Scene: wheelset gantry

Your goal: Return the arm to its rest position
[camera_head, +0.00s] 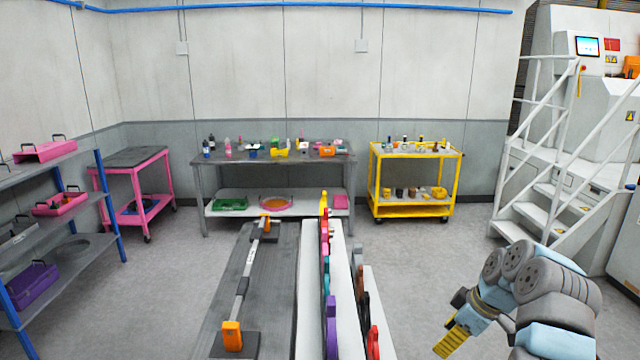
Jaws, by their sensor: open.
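My arm enters at the lower right, with grey joints and pale blue links. My gripper (449,341) is at its end, low in the picture, with ridged yellow and dark parts pointing down and left. It is open, and I see nothing held in it. It is over the floor, right of the rack of coloured tools and apart from it. The fingertips are small and seen from the side, so the gap between them is hard to make out.
A grey bench (220,326) with a long orange-ended bar (245,275) and a white rack (310,300) of coloured tools stands left of my gripper. A yellow cart (415,210), a workbench (275,195) and white stairs (545,205) stand farther back. Grey floor (430,265) is clear between.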

